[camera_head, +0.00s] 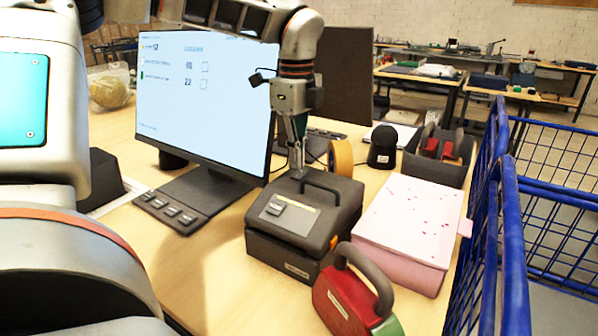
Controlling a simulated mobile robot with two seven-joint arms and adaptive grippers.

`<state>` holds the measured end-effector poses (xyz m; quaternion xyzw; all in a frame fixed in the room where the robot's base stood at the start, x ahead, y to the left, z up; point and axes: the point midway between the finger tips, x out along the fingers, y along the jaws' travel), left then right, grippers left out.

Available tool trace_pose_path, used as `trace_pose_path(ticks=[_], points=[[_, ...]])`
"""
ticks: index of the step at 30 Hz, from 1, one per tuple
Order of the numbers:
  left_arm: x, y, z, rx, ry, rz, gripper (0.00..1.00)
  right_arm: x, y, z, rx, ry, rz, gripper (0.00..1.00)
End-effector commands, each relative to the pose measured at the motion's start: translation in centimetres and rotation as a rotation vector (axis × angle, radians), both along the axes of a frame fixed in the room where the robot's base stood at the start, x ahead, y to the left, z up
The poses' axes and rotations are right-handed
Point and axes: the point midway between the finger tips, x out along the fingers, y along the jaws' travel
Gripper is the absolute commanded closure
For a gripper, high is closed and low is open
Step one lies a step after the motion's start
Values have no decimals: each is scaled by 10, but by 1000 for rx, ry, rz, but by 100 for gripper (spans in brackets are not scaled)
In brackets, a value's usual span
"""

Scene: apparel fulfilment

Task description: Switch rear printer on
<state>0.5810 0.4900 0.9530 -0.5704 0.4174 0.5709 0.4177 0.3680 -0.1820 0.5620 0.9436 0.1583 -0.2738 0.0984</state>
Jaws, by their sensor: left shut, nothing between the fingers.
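A dark grey boxy device with a handle, which looks like a label printer (290,250), stands on the table in the middle of the head view. A lighter panel (278,209) and a thin orange strip show on its top. My left gripper (297,172) points down, shut and empty, with its tips at the back left part of the printer's top. I cannot tell whether they touch it. No switch or power light can be made out clearly. My right gripper is not in view.
A monitor (200,100) stands left of the printer. A tape roll (341,158), black cap-like object (382,147) and grey bin (437,158) are behind. A pink box (410,225) is right, a red-and-green handled tool (350,300) in front. A blue wire cart (490,200) borders the table's right side.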

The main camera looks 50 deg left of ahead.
Motion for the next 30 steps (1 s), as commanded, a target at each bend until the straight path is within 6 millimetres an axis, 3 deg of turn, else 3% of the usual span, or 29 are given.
trace_pose_path(ticks=[21,30], points=[[0,0,53,0,-2,1,100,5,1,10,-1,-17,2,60],[0,0,58,0,0,0,100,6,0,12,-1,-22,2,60]])
